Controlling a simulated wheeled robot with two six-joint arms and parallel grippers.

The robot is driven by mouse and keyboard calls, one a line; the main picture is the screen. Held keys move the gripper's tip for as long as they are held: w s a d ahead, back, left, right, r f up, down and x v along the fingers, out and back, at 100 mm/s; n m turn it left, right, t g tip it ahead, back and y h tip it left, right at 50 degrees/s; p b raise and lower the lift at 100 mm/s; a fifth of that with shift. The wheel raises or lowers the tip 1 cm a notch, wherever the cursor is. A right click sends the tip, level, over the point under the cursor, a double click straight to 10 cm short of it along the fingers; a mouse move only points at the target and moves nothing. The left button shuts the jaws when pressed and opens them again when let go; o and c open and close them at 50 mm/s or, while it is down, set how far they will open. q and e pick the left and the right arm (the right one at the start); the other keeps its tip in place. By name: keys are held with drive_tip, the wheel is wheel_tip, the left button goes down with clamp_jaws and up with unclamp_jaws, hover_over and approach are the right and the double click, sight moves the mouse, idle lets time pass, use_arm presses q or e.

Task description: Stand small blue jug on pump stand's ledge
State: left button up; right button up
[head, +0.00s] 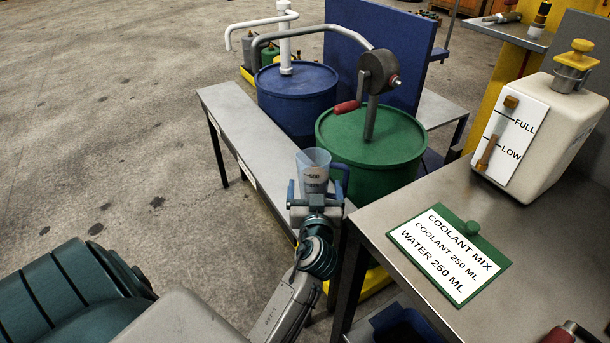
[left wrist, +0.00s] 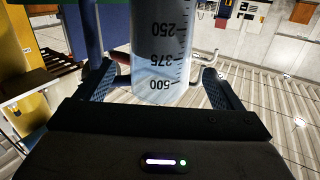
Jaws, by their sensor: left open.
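The small blue jug (head: 314,163) is clear bluish plastic with a measuring scale and a blue handle on its right side. It looks upright at the near end of the pump stand's grey ledge (head: 238,118); its base is hidden by my gripper. My left gripper (head: 315,190) is open, with one finger on each side of the jug. In the left wrist view the jug (left wrist: 160,45) shows upside down between the spread fingers of the gripper (left wrist: 160,85), with gaps on both sides. My right gripper is not in view.
A blue drum (head: 296,100) with a white pump and a green drum (head: 371,150) with a crank pump stand behind the ledge. A grey bench (head: 395,210) at the right holds a coolant mix sign (head: 450,254) and a white tank (head: 545,130). Open floor lies left.

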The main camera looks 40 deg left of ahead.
use_arm(q)
drive_tip(key=s+f+h, duration=0.1)
drive_tip(key=s+f, duration=0.1)
drive_tip(key=s+f+m+g+h, duration=0.1)
drive_tip(key=s+f, duration=0.1)
drive_tip(key=f, duration=0.1)
drive_tip(key=shift+s+d+f, duration=0.1)
drive_tip(key=shift+d, duration=0.05)
drive_tip(key=s+d+f+m+g+h, duration=0.2)
drive_tip(key=s+d+f+h, duration=0.3)
drive_tip(key=s, duration=0.4)
drive_tip(key=s+d+f+m+g+h, duration=0.3)
drive_tip(key=s+d+f+m+h, duration=0.1)
drive_tip(key=s, duration=0.6)
drive_tip(key=shift+d+f+m+h, duration=0.3)
drive_tip(key=shift+d+f+h, duration=0.1)
drive_tip(key=shift+d+f, duration=0.1)
drive_tip(key=shift+s, duration=0.1)
